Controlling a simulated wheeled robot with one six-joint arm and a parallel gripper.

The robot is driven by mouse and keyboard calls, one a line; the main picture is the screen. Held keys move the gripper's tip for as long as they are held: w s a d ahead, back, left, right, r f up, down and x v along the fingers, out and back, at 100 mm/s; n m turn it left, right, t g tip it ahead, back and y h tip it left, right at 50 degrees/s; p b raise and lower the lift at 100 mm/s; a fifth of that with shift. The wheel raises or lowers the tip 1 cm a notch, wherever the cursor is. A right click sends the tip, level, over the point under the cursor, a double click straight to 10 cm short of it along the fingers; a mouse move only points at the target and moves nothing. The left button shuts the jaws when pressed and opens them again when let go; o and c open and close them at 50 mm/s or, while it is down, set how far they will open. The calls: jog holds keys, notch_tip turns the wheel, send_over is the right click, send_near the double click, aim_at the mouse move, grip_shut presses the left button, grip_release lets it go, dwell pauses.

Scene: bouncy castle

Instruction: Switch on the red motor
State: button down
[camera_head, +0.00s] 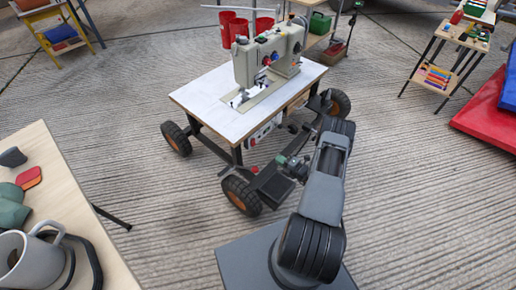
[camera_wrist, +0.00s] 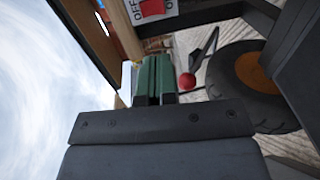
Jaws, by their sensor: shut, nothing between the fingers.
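In the head view a white and grey switch box (camera_head: 265,131) with a red spot hangs under the near edge of the sewing machine table. In the wrist view a white plate with a red switch (camera_wrist: 152,8) and lettering that reads OFF shows at the top, partly cut off. My gripper (camera_head: 281,159) is low beside the table, just in front of the box. Its green fingers (camera_wrist: 154,62) are shut and empty, pointing towards the switch plate with a gap between. No red motor body can be told apart.
The sewing machine (camera_head: 270,55) stands on its white table (camera_head: 205,95) with rubber wheels (camera_head: 241,194). A red ball (camera_wrist: 187,82) lies to the right of my fingers. A wooden table (camera_head: 75,190) with a mug (camera_head: 30,258) stands at left.

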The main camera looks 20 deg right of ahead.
aim_at(254, 145)
jog(key=shift+w, duration=0.1)
jog(key=b+x, duration=0.3)
jog(key=x, duration=0.9)
jog(key=shift+w+a+f+b, duration=0.1)
jog(key=shift+a+b, duration=0.1)
jog(key=shift+b, duration=0.2)
jog(key=shift+w+a, duration=0.3)
jog(key=shift+w, duration=0.35)
